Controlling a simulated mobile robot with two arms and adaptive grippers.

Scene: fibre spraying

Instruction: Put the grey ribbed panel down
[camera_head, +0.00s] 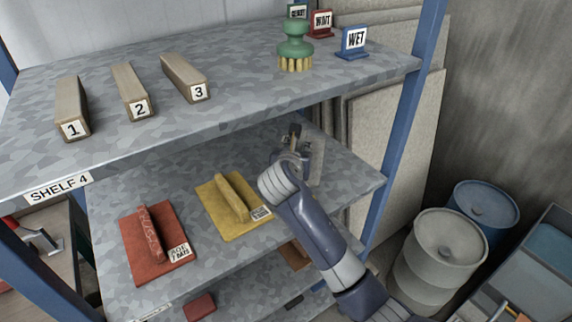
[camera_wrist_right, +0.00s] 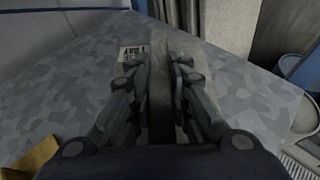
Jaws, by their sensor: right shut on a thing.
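The grey panel (camera_head: 317,165) is at the right end of the middle shelf, partly hidden by my right gripper (camera_head: 294,148). In the right wrist view, the jaws (camera_wrist_right: 160,68) are shut on the grey-brown handle running along the panel (camera_wrist_right: 203,62). A white label shows at the panel's far left corner. The panel is at or just above the shelf surface; I cannot tell if it touches. Its ribs cannot be made out. My left gripper is not in view.
On the middle shelf (camera_head: 285,232), a yellow panel (camera_head: 215,211) and a red panel (camera_head: 135,262) lie to the left. The upper shelf (camera_head: 235,95) overhangs, bearing numbered blocks and a green brush (camera_head: 295,47). A blue post (camera_head: 408,130) and drums (camera_head: 440,250) stand right.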

